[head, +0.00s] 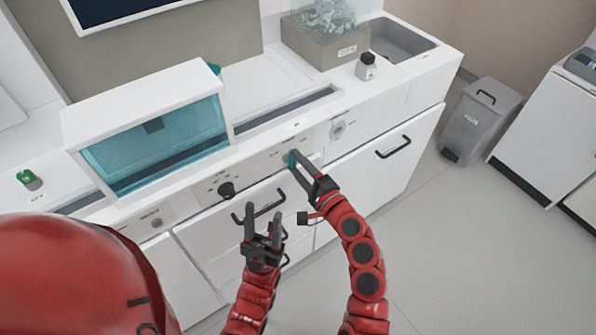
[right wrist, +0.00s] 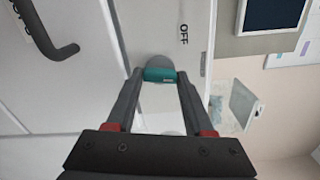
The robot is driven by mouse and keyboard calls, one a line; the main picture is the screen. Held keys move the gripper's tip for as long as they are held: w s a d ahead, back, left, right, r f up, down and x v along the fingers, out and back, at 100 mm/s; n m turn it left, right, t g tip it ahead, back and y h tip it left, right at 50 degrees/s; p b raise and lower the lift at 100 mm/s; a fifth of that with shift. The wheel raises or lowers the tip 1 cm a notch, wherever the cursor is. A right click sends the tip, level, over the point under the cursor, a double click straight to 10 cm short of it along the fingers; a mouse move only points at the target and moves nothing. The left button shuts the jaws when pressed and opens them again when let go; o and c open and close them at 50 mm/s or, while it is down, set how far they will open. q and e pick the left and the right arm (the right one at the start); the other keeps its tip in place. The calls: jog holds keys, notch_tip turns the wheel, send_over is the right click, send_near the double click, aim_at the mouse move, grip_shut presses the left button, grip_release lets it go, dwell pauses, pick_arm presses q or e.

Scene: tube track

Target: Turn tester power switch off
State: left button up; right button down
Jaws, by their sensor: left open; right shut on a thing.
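The power switch shows as a small teal handle (head: 291,158) on the white front panel below the counter. It also shows in the right wrist view as a teal block (right wrist: 159,75) on a round grey base, between the two fingertips. My left gripper (head: 262,232) is open and empty, in front of the drawer front and apart from the panel.
A white cabinet with a teal window (head: 155,150) stands on the counter at left. A black knob (head: 227,189) and a round dial (head: 337,129) sit on the panel. Black handles (head: 393,147) stick out below. A small bottle (head: 366,66) stands near the sink; open floor lies at right.

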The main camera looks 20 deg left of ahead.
jog(key=n+b, duration=0.2)
jog(key=b, duration=0.1)
jog(key=n+b, duration=0.2)
jog(key=n, duration=0.1)
jog(key=n+b, duration=0.3)
jog(key=shift+f+b, duration=0.25)
jog(key=shift+b, duration=0.05)
jog(key=shift+n+b, duration=1)
jog(key=shift+n, duration=0.1)
jog(key=shift+r+n+b, duration=0.15)
jog(key=shift+n+b, duration=0.5)
jog(key=shift+n, duration=0.05)
jog(key=shift+c, duration=1.4)
grip_release()
jog(key=shift+r, duration=0.1)
